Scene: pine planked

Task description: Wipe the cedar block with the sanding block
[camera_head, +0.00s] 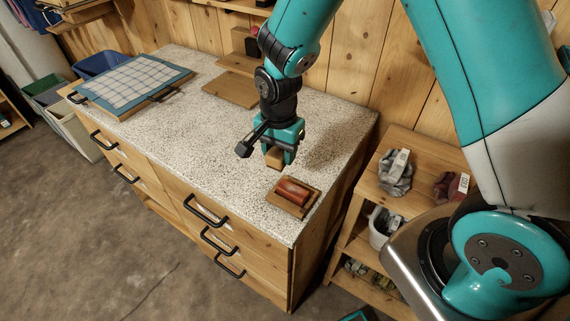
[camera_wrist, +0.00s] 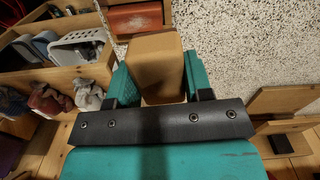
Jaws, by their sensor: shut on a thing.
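My gripper (camera_head: 280,155) is shut on the sanding block (camera_head: 274,157), a tan block, and holds it above the speckled countertop. In the wrist view the sanding block (camera_wrist: 157,65) sits between the two teal fingers. The cedar block (camera_head: 292,191) is reddish-brown and lies on a small wooden tray (camera_head: 308,206) near the counter's front right corner. In the head view it is below and slightly right of my gripper, apart from the sanding block.
A blue-edged board with a checked cloth (camera_head: 130,82) lies at the counter's far left. A flat wooden board (camera_head: 231,90) with a wooden stand lies at the back wall. A low shelf (camera_head: 420,150) with crumpled cloths stands right of the counter. The counter's middle is clear.

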